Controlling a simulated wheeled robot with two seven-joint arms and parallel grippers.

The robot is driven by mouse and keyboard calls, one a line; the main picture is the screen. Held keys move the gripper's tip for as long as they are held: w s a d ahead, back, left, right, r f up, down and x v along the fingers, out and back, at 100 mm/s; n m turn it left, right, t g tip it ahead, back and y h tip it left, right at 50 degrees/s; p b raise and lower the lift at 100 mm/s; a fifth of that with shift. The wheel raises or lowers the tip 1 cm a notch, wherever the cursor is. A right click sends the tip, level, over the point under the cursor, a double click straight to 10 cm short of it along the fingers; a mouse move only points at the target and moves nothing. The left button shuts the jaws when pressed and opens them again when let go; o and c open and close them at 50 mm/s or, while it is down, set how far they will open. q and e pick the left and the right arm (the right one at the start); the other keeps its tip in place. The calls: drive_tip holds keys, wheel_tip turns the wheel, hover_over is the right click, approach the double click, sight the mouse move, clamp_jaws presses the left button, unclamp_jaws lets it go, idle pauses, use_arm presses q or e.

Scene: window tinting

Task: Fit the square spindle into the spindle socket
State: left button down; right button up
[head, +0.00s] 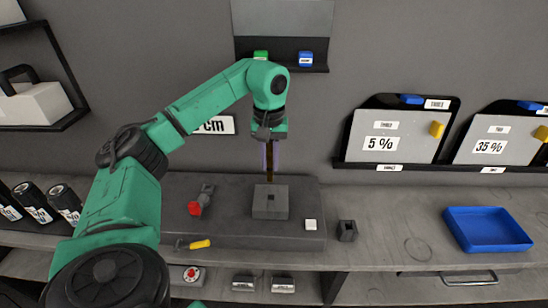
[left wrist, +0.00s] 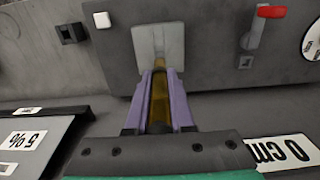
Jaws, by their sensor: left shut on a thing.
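My left gripper (head: 268,158) points down over the dark raised bench plate and is shut on the square spindle, a brown-gold bar (head: 269,174). In the left wrist view the spindle (left wrist: 160,104) lies between the purple fingers (left wrist: 158,92). The spindle socket looks to be the light grey block (head: 270,208) with a small dark hole in its top. It also shows in the left wrist view (left wrist: 146,42). The spindle's lower end is at the block's back edge in the head view; whether it touches cannot be told. My right gripper is not in view.
On the plate are a red-handled lever (head: 200,204) and a white button (head: 311,225). A small dark hollow block (head: 347,231) stands right of them. A blue tray (head: 487,230) is far right, with clear bench between.

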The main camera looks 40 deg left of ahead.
sight(271, 177)
use_arm(q)
drive_tip(key=shift+s+r, duration=0.15)
drive_tip(key=shift+s, duration=0.2)
drive_tip(key=shift+w+p, duration=0.1)
drive_tip(key=shift+p, duration=0.25)
drive_tip(key=f+b, duration=0.1)
drive_tip(key=f, duration=0.1)
drive_tip(key=w+f+b, duration=0.1)
drive_tip(key=shift+w+f, duration=0.15)
drive_tip(key=shift+f, duration=0.2)
drive_tip(key=shift+s+f+b, duration=0.25)
drive_tip(key=shift+f+b, duration=0.45)
drive_tip(key=shift+f, duration=0.7)
drive_tip(key=shift+w, duration=0.1)
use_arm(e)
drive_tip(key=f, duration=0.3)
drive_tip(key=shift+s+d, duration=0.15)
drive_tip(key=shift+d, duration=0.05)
use_arm(q)
drive_tip(key=shift+r, duration=0.1)
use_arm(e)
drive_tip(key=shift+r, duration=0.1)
